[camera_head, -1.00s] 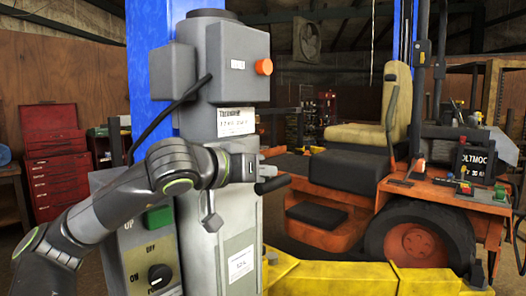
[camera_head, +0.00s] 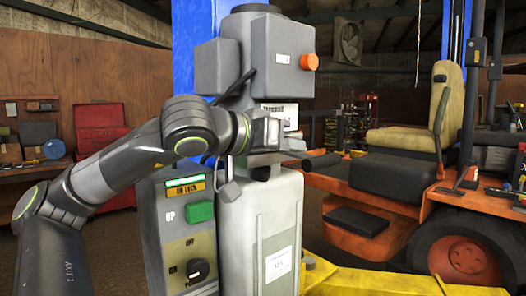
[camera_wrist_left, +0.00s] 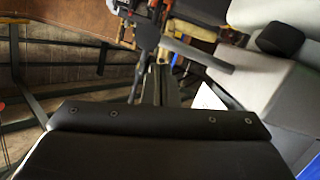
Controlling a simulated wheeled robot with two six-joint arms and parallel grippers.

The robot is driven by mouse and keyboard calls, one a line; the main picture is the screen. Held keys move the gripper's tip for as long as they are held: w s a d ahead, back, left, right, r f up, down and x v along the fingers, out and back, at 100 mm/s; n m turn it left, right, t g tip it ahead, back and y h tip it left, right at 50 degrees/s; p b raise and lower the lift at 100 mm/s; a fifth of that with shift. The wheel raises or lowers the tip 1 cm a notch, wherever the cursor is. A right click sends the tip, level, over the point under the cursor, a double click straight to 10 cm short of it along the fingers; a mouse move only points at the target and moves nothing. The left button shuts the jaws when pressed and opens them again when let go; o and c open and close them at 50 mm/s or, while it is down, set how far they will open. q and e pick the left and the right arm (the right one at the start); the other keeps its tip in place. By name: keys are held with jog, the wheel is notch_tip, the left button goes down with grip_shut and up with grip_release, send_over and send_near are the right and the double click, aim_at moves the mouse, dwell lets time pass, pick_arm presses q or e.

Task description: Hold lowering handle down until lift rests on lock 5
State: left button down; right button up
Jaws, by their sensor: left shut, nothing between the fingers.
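The lowering handle (camera_head: 322,162) is a short black grip sticking out to the right from the grey power unit (camera_head: 262,60). My left gripper (camera_head: 272,133) is shut and empty in front of the unit, just above and left of the grip. Whether it touches the handle cannot be told. The lock position is not visible. My right gripper is out of view.
A control box (camera_head: 182,225) below my left arm has a green UP button (camera_head: 200,211), a black knob (camera_head: 197,271) and a small lit display that seems to read "ON LOCK". A blue post stands behind the unit. Red tool chests (camera_head: 102,125) stand at the left.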

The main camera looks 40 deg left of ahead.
pick_arm(q)
jog(key=d+b+v, duration=0.1)
jog(key=b+v, duration=0.4)
jog(key=v, duration=0.1)
jog(key=shift+a, duration=0.5)
